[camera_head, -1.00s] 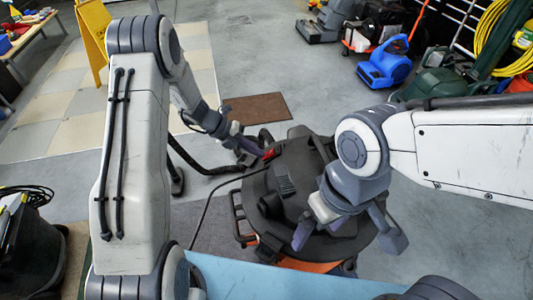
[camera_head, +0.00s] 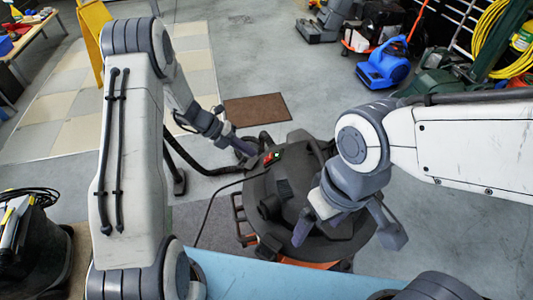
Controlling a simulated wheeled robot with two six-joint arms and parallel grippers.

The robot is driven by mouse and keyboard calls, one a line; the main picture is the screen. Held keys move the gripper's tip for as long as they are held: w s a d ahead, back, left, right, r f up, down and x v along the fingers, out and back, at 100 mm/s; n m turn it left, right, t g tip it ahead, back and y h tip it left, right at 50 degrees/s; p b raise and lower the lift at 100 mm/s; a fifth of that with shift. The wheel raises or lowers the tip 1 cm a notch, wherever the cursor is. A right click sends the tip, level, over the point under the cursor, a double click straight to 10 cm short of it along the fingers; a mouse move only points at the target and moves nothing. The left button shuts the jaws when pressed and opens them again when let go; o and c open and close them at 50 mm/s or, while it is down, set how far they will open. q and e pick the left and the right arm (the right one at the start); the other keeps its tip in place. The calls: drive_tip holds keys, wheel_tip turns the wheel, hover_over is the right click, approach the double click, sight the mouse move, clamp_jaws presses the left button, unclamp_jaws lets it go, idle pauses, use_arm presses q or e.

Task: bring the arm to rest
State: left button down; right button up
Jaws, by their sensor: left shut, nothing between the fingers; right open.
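My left arm comes in from the left, and its gripper (camera_head: 243,150) is shut and empty over the far left side of a black round machine (camera_head: 290,190). My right arm comes in from the right, and its gripper (camera_head: 345,228) is open with nothing between its spread fingers. It hangs in front of the near right part of the same machine. Whether either gripper touches the machine cannot be told.
A light blue surface (camera_head: 270,280) lies at the bottom edge. A brown mat (camera_head: 256,109) is on the grey floor. A blue blower (camera_head: 385,66) stands at the back right, a yellow sign (camera_head: 92,38) at the back left, and a dark machine (camera_head: 30,245) at the lower left.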

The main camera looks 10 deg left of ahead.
use_arm(q)
drive_tip(key=shift+p+v, duration=0.65)
drive_tip(key=shift+v, duration=0.35)
drive_tip(key=shift+d, duration=0.1)
drive_tip(key=s+d+r+m+g+y, duration=0.4)
drive_tip(key=s+d+r+m, duration=1.05)
drive_tip(key=m, duration=0.85)
drive_tip(key=s+a+r+m+t+y, duration=0.1)
drive_tip(key=s+r+m+y, duration=0.15)
drive_tip(key=s+m, duration=0.7)
drive_tip(key=s+a+r+m+t+y, duration=0.1)
drive_tip(key=s+a+r+m+t, duration=0.15)
drive_tip(key=s+m, duration=0.75)
drive_tip(key=w+r+m+p, duration=0.1)
drive_tip(key=w+r+p, duration=0.1)
drive_tip(key=r+p, duration=0.9)
drive_tip(key=w+r+m+p, duration=0.1)
drive_tip(key=r+p, duration=1.1)
drive_tip(key=shift+w+d+g+p, duration=0.3)
drive_tip(key=shift+w+d+g, duration=0.05)
drive_tip(key=shift+w+g, duration=0.1)
